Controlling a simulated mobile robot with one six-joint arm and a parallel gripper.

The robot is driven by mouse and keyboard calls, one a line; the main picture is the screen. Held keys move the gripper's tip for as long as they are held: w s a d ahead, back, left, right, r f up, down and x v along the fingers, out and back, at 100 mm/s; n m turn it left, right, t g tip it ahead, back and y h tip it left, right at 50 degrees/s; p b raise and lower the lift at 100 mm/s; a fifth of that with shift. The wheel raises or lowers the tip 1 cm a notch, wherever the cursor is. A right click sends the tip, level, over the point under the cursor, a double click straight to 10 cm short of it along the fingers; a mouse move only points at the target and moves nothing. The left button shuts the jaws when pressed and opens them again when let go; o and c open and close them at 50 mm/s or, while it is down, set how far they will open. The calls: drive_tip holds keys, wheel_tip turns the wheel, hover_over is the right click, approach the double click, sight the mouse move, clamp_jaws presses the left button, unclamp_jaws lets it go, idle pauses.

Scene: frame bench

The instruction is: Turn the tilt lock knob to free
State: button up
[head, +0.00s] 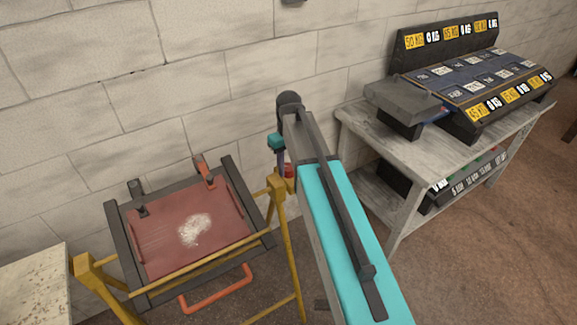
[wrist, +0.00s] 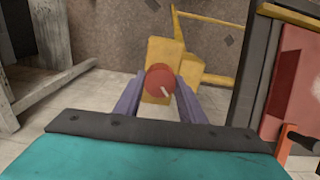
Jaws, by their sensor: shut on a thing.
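The tilt lock knob (wrist: 160,82) is a round red knob with a pale pointer line, on a yellow post (wrist: 165,57) of the frame. In the wrist view the pointer slants down to the right. My gripper (wrist: 159,88) has its two purple fingers on either side of the knob and is shut on it. In the head view the knob (head: 289,170) is a small red patch beside my arm, at the top of the yellow stand's right post (head: 278,187). Any free or locked marking is not visible.
A dark-framed panel with a red face and white patch (head: 194,229) hangs in the yellow stand, with an orange handle (head: 217,291) below. A grey workbench (head: 375,132) with labelled racks stands right. A pale table (head: 35,285) is at lower left. A block wall is behind.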

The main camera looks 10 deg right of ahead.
sight(289, 167)
drive_tip(key=n, duration=0.4)
drive_tip(key=shift+n, duration=0.3)
drive_tip(key=n, duration=0.4)
idle(0.4)
drive_tip(key=o, duration=1)
drive_tip(key=shift+o, duration=0.2)
drive_tip(key=shift+r, duration=0.2)
wheel_tip(289, 167, up, 14)
drive_tip(key=b, duration=0.3)
drive_tip(key=shift+f, duration=0.25)
drive_tip(key=shift+d, duration=0.1)
